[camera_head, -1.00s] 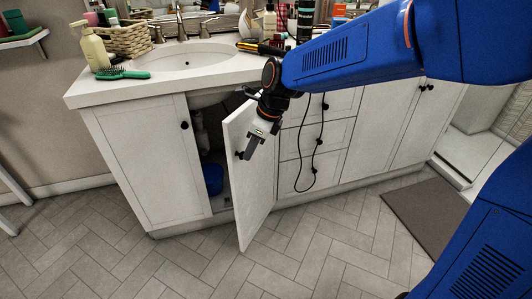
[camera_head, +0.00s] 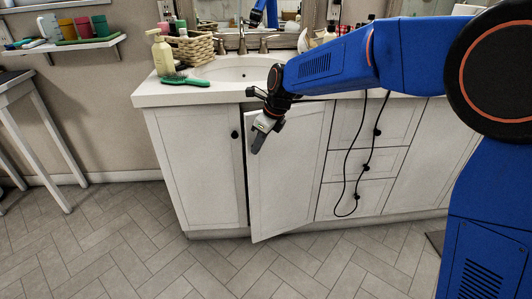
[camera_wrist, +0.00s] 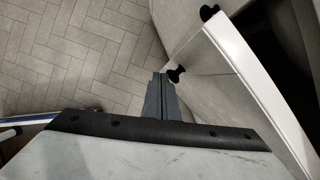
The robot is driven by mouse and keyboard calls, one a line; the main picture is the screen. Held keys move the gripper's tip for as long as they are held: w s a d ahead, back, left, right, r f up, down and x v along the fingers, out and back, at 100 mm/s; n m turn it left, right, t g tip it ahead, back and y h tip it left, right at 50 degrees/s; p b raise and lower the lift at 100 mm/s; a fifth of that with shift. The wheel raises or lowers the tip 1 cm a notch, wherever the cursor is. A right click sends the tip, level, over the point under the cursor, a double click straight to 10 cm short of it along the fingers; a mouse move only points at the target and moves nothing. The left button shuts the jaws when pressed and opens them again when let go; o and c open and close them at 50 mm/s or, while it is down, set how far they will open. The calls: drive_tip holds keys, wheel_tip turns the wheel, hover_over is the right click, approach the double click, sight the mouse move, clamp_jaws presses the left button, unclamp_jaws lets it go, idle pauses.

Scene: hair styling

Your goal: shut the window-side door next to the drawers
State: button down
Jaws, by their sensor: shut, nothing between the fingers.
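The white panelled door (camera_head: 290,170) left of the drawers (camera_head: 360,165) stands ajar. It is hinged on its drawer side, and a dark gap shows along its free left edge. In the wrist view, the door (camera_wrist: 215,85) slants across the right side, with its black knob (camera_wrist: 176,75) beside my fingertips. My gripper (camera_head: 257,145) is shut and empty, pointing down in front of the door's upper left corner. It also shows in the wrist view (camera_wrist: 161,80). I cannot tell whether the fingers touch the door. In the head view my gripper hides the door's knob.
The closed left door (camera_head: 200,168) has a black knob. The countertop (camera_head: 170,97) overhangs above, with a green brush (camera_head: 185,81), soap bottle (camera_head: 162,53) and basket (camera_head: 192,48). A black cord (camera_head: 347,165) hangs before the drawers. The tiled floor (camera_head: 200,270) in front is clear.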

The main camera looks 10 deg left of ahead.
sight(251, 140)
drive_tip(key=shift+w+a, duration=0.8)
drive_tip(key=shift+w, duration=0.2)
drive_tip(key=shift+w+a, duration=0.8)
drive_tip(key=shift+w, duration=0.2)
drive_tip(key=shift+d, duration=0.1)
